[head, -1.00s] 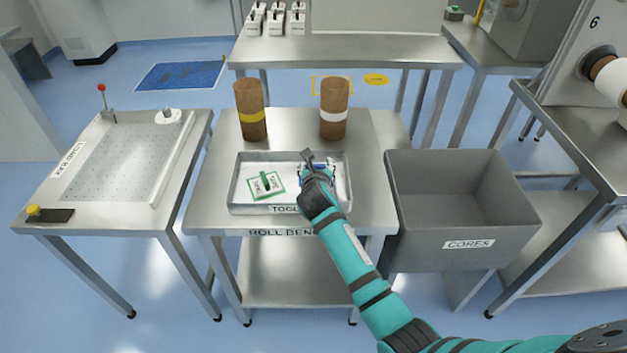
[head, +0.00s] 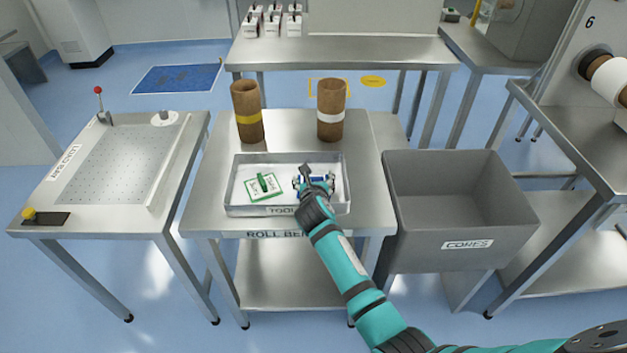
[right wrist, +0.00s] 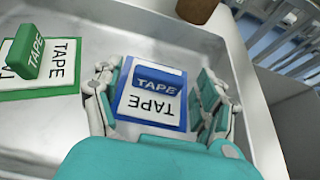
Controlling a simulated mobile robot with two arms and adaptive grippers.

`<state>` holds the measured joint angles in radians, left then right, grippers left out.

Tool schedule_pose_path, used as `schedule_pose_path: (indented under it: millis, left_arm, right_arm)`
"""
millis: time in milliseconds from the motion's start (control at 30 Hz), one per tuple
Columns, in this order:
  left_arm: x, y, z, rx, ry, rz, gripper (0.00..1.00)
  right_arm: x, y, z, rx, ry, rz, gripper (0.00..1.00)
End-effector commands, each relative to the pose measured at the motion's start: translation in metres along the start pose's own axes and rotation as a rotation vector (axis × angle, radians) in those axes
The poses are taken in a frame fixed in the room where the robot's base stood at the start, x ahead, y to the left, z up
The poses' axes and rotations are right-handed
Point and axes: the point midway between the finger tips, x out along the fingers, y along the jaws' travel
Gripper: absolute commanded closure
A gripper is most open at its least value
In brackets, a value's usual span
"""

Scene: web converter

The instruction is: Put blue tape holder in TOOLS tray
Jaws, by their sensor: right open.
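The blue tape holder (right wrist: 152,95) lies flat in the TOOLS tray (head: 238,211), in its right half, with a white TAPE label. It also shows small in the head view (head: 325,183), partly hidden by my gripper. My right gripper (right wrist: 158,100) is open, with one finger on each side of the blue holder; I cannot tell whether they touch it. It also shows in the head view (head: 314,184). A green tape holder (head: 264,185) lies in the tray's left half, and in the right wrist view (right wrist: 40,62) it is left of my gripper. My left gripper is out of view.
A grey CORES bin (head: 462,241) stands to the right. A perforated plate table (head: 120,160) is at left.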

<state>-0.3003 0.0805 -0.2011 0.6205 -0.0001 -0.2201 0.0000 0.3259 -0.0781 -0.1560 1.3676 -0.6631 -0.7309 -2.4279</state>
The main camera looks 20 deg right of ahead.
Motion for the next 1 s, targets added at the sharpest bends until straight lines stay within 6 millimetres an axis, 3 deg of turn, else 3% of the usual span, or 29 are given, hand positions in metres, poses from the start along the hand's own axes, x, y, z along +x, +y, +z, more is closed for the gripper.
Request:
schedule_pose_path:
  millis: [267,700,1000]
  left_arm:
    - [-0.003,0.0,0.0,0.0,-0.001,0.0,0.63]
    - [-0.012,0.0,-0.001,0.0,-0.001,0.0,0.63]
    - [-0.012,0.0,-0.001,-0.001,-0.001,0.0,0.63]
  right_arm:
    - [-0.011,0.0,0.003,0.0,-0.001,0.0,0.25]
    - [-0.098,0.0,0.002,0.0,-0.001,0.0,0.25]
    - [-0.121,0.0,0.002,0.0,0.0,0.0,0.25]
